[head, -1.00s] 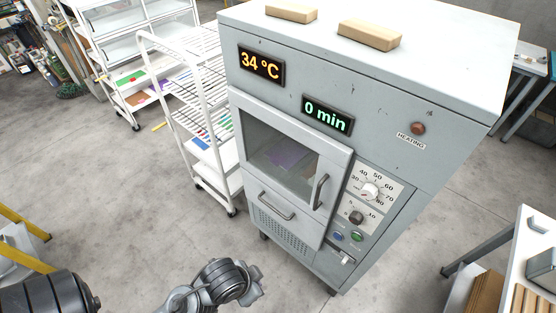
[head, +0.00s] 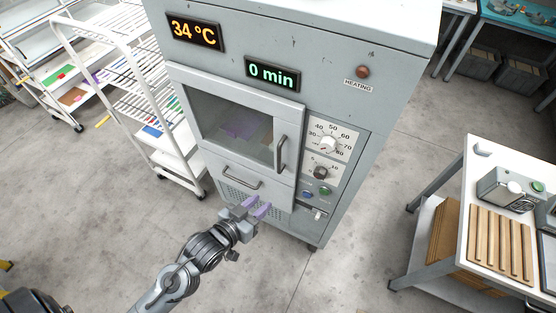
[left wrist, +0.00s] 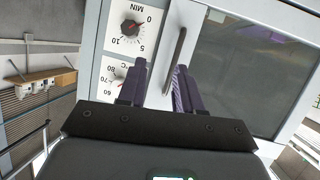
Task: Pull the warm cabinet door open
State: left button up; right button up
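The warm cabinet (head: 300,45) is a grey steel box, and its windowed door (head: 232,122) is closed. A vertical dark bar handle (head: 280,154) is on the door's right side. My left gripper (head: 257,208) has purple fingers and is in front of the cabinet, below the handle in the head view. In the left wrist view my left gripper (left wrist: 160,78) is open and empty, its fingers apart. The door handle (left wrist: 175,58) shows ahead, between the fingertips and nearer the right one; I see no contact. My right gripper is not in view.
A lower pull handle (head: 237,180) sits beneath the window. Dials (head: 327,145) and buttons are right of the door. A white rack trolley (head: 150,120) stands left of the cabinet, a white table (head: 470,210) at the right. The floor between is clear.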

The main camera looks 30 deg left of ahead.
aim_at(278, 161)
pick_arm(q)
jog(key=w+a+t+b, duration=0.1)
jog(key=w, duration=0.4)
jog(key=w+a+m+t+b, duration=0.1)
jog(key=w+t, duration=0.1)
jog(key=w, duration=0.3)
jog(key=w+a+t+b, duration=0.1)
jog(key=w, duration=0.5)
jog(key=shift+h+b, duration=0.3)
grip_shut()
